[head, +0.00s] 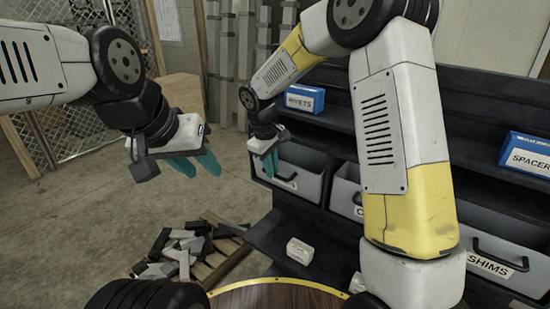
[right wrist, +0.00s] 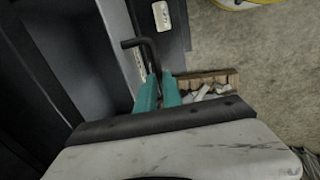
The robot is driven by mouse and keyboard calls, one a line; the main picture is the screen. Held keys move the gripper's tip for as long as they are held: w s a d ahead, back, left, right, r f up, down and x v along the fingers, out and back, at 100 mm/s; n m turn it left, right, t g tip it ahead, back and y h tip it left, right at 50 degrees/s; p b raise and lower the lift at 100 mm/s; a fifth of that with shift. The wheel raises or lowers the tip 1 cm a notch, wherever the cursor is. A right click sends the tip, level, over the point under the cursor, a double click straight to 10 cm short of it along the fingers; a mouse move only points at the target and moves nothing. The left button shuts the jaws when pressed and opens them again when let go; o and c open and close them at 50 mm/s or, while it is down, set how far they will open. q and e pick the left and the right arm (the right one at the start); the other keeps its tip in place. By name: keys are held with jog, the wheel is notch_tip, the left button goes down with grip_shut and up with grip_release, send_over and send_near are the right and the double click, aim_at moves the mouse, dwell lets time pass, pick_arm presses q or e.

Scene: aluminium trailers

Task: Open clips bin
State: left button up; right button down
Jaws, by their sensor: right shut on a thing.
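The shelf unit holds a row of grey bins with black handles. The middle bin (head: 345,192) has a label (head: 358,211) starting with "C"; my right arm hides the rest. My right gripper (head: 270,164) is at the left bin (head: 304,184), whose label (head: 284,182) I cannot read. In the right wrist view its teal fingers (right wrist: 158,92) are shut on a black bent handle (right wrist: 147,50). My left gripper (head: 196,165) hangs in free air left of the shelf, teal fingers apart and empty.
The right bin (head: 504,258) reads SHIMS. Blue boxes, rivets (head: 305,100) and spacers (head: 528,153), stand on the shelf above. A pallet with metal offcuts (head: 180,252) lies on the floor. A small pale box (head: 299,250) sits on the lower ledge.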

jog(key=s+a+f+t+h, duration=0.2)
jog(key=s+a+f, duration=0.1)
jog(key=shift+s+f+t, duration=0.3)
jog(key=shift+s+f, duration=0.05)
jog(key=shift+s, duration=0.05)
jog(key=c, duration=2.2)
grip_release()
jog(key=shift+f, duration=0.2)
jog(key=c, duration=1.5)
grip_release()
jog(key=shift+d, duration=0.1)
jog(key=shift+r, duration=0.1)
jog(key=shift+s+a+r, duration=0.7)
jog(key=shift+s+r, duration=0.2)
jog(key=shift+s, duration=0.05)
jog(key=shift+s+a+r, duration=0.7)
jog(key=shift+s+r, duration=0.2)
jog(key=shift+s, duration=0.1)
jog(key=shift+s+a+r, duration=0.7)
jog(key=shift+s+r, duration=0.2)
jog(key=shift+s, duration=0.05)
